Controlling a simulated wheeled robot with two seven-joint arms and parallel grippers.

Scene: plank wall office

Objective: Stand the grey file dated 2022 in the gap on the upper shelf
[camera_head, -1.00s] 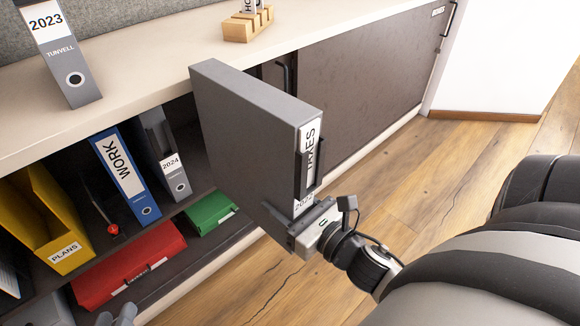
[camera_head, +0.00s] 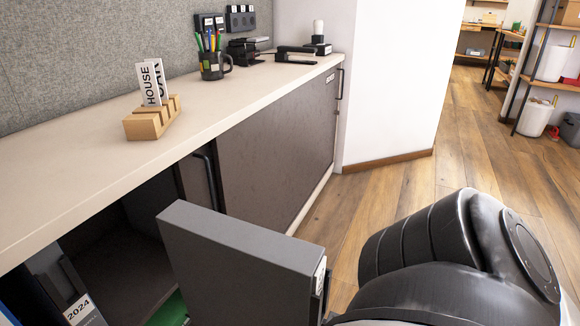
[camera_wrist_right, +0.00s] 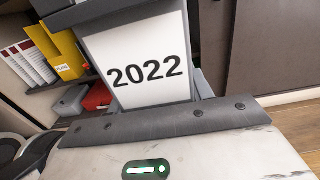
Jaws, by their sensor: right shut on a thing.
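The grey file dated 2022 (camera_head: 235,270) is held upright in front of the open cabinet, its top edge just below the countertop level. Its white label reading 2022 (camera_wrist_right: 148,73) faces my right wrist camera. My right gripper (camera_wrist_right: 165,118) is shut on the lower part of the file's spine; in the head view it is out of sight. Inside the cabinet, the grey file dated 2024 (camera_head: 72,300) stands at the lower left. A dark open space (camera_head: 125,240) shows to its right. The rest of the upper shelf is cut off in the head view. My left gripper is not seen.
The countertop (camera_head: 70,165) overhangs the opening. On it stand a wooden card holder (camera_head: 152,120) and a pen mug (camera_head: 213,65). A closed sliding door (camera_head: 275,150) is to the right. A green box (camera_head: 170,310) and, in the wrist view, a yellow file (camera_wrist_right: 68,58) are in the cabinet.

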